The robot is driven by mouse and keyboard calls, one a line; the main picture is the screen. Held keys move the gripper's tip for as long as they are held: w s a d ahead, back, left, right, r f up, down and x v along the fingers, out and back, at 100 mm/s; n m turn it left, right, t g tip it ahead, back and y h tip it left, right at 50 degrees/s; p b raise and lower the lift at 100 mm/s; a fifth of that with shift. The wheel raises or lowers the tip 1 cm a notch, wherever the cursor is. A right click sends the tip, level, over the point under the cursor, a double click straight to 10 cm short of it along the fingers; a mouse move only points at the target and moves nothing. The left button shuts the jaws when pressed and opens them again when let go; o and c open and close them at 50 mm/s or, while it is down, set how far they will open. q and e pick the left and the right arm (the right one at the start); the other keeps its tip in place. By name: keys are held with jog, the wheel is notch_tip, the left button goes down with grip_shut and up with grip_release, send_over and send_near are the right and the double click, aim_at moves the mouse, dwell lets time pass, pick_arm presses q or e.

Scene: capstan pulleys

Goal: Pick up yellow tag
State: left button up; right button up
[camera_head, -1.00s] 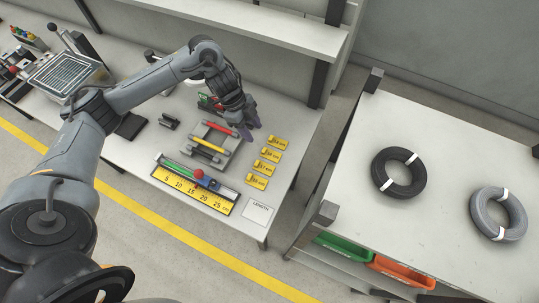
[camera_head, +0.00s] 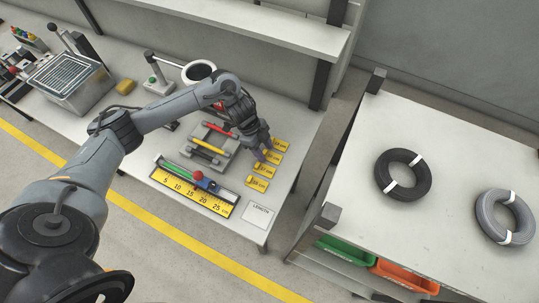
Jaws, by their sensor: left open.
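Several yellow tags lie in a column on the right part of the white workbench: the top tag (camera_head: 281,145), one below it (camera_head: 273,158), a third (camera_head: 264,170) and the lowest tag (camera_head: 257,183). Small dark print shows on them, too small to read now. My left gripper (camera_head: 262,153) is open and points down just left of the upper and middle tags, close to their left edges. I cannot tell whether it touches one. It seems to hold nothing. My right gripper is not in view.
A grey rack (camera_head: 208,150) with red and yellow bars stands left of the tags. A yellow ruler (camera_head: 190,191) with a red knob and a LENGTH card (camera_head: 258,215) lie in front. A second table (camera_head: 440,240) at right holds a black coil (camera_head: 402,175) and a grey coil (camera_head: 505,216).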

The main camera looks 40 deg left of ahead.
pick_arm(q)
jog(key=c, duration=0.7)
jog(key=shift+r, duration=0.15)
